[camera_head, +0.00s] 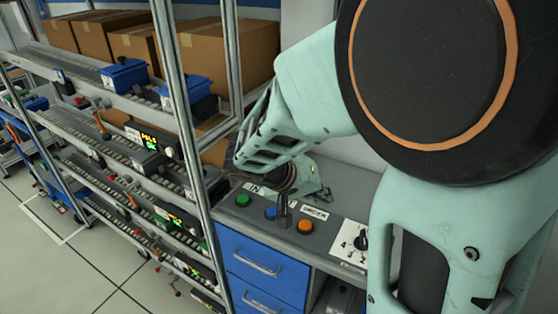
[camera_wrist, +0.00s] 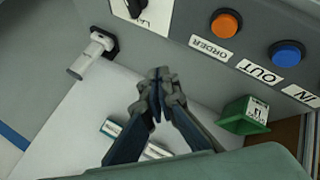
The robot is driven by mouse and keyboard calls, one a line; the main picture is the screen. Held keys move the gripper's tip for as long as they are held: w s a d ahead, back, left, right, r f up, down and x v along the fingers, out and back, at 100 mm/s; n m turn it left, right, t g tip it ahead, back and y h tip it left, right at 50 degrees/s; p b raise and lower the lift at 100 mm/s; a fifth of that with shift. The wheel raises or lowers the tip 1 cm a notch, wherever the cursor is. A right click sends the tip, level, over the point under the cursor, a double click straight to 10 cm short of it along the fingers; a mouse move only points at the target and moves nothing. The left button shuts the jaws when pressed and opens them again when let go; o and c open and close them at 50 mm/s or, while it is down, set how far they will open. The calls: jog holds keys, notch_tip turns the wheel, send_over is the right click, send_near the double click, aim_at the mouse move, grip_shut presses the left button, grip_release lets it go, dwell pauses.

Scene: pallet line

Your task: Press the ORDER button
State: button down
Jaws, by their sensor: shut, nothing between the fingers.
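The ORDER button is an orange round button (camera_head: 304,227) on the grey control panel (camera_head: 230,222), with an ORDER label (camera_head: 315,213) beside it. In the wrist view the orange button (camera_wrist: 226,23) is at the top, with its ORDER label (camera_wrist: 211,48) just below. My gripper (camera_head: 283,222) shows in the head view between the blue and orange buttons; its height above the panel is unclear. In the wrist view my gripper (camera_wrist: 160,76) is shut and empty, its tips apart from the orange button in the picture, below and left of it.
A blue button (camera_head: 270,213), a green button (camera_head: 243,200) and a numbered rotary knob (camera_head: 361,240) share the panel. Blue drawers (camera_head: 262,265) are below. A rack with cartons (camera_head: 222,55) stands at left. The wrist view shows a green box (camera_wrist: 244,116) and a white handheld device (camera_wrist: 92,55).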

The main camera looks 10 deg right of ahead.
jog(key=shift+m+t, duration=0.4)
jog(key=shift+t, duration=0.1)
jog(key=a, duration=0.1)
jog(key=w+a, duration=0.2)
jog(key=a, duration=0.1)
jog(key=shift+r, duration=0.25)
jog(key=shift+f, duration=0.15)
jog(key=b, duration=0.5)
send_over(303, 225)
notch_tip(303, 225, down, 8)
jog(key=shift+r, duration=0.2)
jog(key=shift+f+b, duration=0.5)
jog(key=shift+b, duration=0.15)
jog(key=shift+f+b, duration=0.2)
jog(key=shift+b, duration=0.15)
jog(key=shift+f+b, duration=0.25)
jog(key=shift+b, duration=0.25)
